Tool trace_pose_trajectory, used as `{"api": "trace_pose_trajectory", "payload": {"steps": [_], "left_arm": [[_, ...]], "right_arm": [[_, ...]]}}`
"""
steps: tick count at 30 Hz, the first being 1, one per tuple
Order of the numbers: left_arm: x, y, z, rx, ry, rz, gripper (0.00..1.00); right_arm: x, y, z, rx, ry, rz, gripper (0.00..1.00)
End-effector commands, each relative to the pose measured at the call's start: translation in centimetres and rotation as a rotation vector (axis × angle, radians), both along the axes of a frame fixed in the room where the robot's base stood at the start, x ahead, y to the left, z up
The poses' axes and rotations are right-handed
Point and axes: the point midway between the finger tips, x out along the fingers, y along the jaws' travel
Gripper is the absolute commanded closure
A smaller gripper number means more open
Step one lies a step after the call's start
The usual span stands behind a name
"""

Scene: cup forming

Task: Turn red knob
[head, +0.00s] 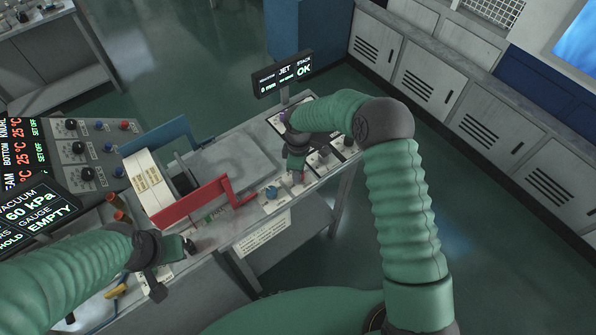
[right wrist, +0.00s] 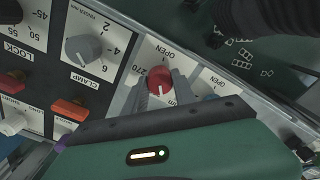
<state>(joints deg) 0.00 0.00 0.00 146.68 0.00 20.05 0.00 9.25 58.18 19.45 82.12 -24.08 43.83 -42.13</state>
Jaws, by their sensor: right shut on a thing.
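The red knob (right wrist: 160,76) sits on a white plate marked OPEN and 270 in the right wrist view. A white pointer line on it faces the gripper. My right gripper (right wrist: 158,88) has one finger on each side of the knob and is shut on it. In the head view my right gripper (head: 297,168) reaches down to the panel at the bench's front edge, largely hiding the knob. My left gripper (head: 172,266) is over the bench's left part, away from the red knob; its jaw opening is unclear.
A grey CLAMP knob (right wrist: 83,48) and an orange switch (right wrist: 70,109) are left of the red knob. A blue knob (head: 271,192) is nearby. A red bracket (head: 190,203) stands on the bench. A small display (head: 283,74) stands behind my right gripper.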

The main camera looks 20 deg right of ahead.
Motion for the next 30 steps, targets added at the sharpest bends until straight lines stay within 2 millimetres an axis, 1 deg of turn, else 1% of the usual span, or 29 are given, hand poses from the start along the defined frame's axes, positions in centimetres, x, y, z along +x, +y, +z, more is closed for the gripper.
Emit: {"api": "trace_pose_trajectory", "payload": {"steps": [3, 4, 9, 17, 20, 23, 26, 30], "left_arm": [[0.0, 0.0, 0.0, 0.000, 0.000, 0.000, 1.00], [0.0, 0.0, 0.0, 0.000, 0.000, 0.000, 1.00], [0.0, 0.0, 0.0, 0.000, 0.000, 0.000, 1.00], [0.0, 0.0, 0.0, 0.000, 0.000, 0.000, 1.00], [0.0, 0.0, -0.2, 0.000, 0.000, 0.000, 1.00], [0.0, 0.0, -0.8, 0.000, 0.000, 0.000, 1.00], [0.0, 0.0, -1.6, 0.000, 0.000, 0.000, 1.00], [0.0, 0.0, -2.5, 0.000, 0.000, 0.000, 1.00]], "right_arm": [[0.1, -0.1, 0.1, -0.001, -0.003, -0.001, 1.00], [0.1, -0.1, 0.1, -0.001, -0.004, -0.001, 0.67], [0.1, -0.1, 0.1, -0.001, -0.003, -0.002, 0.46], [0.0, 0.0, 0.1, 0.000, -0.002, -0.002, 0.46], [0.1, 0.0, 0.6, -0.001, -0.004, -0.002, 0.46], [0.2, -0.1, 2.1, -0.001, -0.006, -0.003, 0.46], [0.3, -0.1, 4.7, -0.002, -0.009, -0.002, 0.46], [0.3, -0.1, 8.9, -0.001, -0.008, -0.003, 0.46]]}}
